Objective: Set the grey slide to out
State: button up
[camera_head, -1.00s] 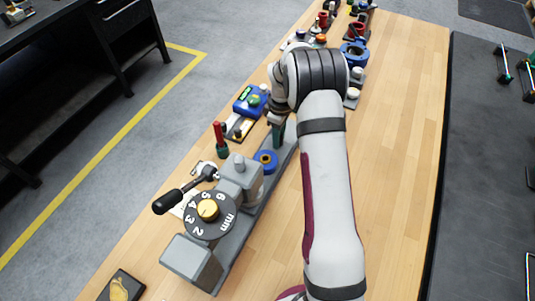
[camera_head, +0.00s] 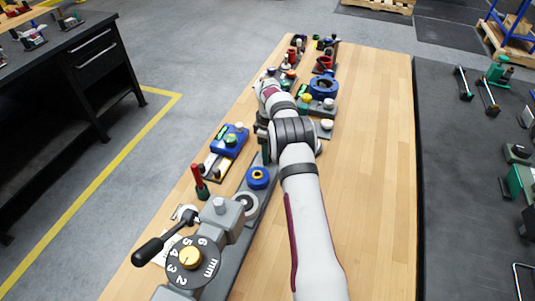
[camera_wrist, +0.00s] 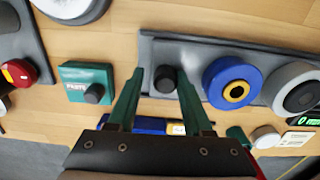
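A grey slide is not clearly marked out. The likeliest candidate is the dark round knob (camera_wrist: 165,79) on a long grey base plate (camera_wrist: 205,47) in the wrist view. My gripper (camera_wrist: 160,73) is open there, with its green fingers on either side of the knob; the right finger appears close to it, but contact cannot be told. On the same plate, right of the knob, are a blue ring (camera_wrist: 221,82) and a grey disc (camera_wrist: 290,92). In the head view the blue ring (camera_head: 259,177) shows beside my arm, which hides the knob and most of my gripper.
A green block (camera_wrist: 84,78) with a dark knob stands left of my fingers in the wrist view. In the head view, a numbered dial (camera_head: 195,263) and black-handled lever (camera_head: 158,245) are in front, a blue device (camera_head: 230,140) left. The wooden table (camera_head: 362,150) is clear right of my arm.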

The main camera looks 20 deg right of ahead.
jog(key=shift+o, duration=1.2)
jog(key=shift+r, duration=0.1)
notch_tip(320, 180, up, 16)
jog(key=shift+f, duration=0.2)
